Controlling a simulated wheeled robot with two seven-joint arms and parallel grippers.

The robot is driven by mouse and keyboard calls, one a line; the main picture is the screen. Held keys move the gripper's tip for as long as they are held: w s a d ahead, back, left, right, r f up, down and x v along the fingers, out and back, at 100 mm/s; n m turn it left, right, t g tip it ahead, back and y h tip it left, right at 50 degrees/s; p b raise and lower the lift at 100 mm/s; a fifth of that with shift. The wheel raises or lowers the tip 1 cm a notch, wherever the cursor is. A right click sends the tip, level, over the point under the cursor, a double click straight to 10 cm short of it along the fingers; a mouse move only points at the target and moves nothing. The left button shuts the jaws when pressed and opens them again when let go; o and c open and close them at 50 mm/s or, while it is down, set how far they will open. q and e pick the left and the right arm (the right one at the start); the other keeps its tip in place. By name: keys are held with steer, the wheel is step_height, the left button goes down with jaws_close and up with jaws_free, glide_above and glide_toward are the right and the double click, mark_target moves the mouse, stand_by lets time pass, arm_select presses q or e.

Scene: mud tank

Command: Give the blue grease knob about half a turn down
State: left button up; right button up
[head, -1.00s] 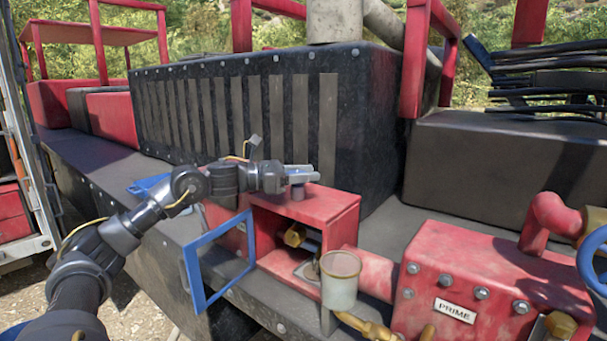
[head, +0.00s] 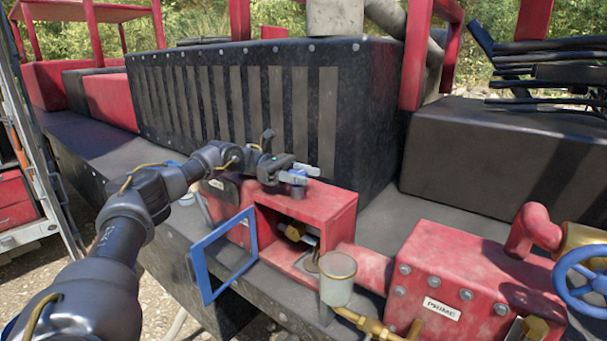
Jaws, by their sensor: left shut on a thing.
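The blue grease knob (head: 297,180) is a small grey-blue piece on a short stub, on top of the red box (head: 330,205). My left gripper (head: 298,172) is shut on the knob, with its pale fingers on either side of it. The fingers hide most of the knob, so any mark on it cannot be seen. My left arm comes in from the lower left, and its wrist lies just above the box top. My right gripper is not in view.
A blue-framed door (head: 225,293) stands open in front of the red box. A clear cup (head: 338,280) with brass piping is at its front right. The black slatted housing (head: 230,100) rises close behind. A blue handwheel (head: 587,280) is at the far right.

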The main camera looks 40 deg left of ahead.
arm_select(q)
steer(key=shift+s+m+g+b, duration=0.1)
steer(key=shift+m+g+b, duration=0.8)
steer(key=shift+g, duration=0.7)
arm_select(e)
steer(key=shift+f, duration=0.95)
arm_select(q)
steer(key=o, duration=1)
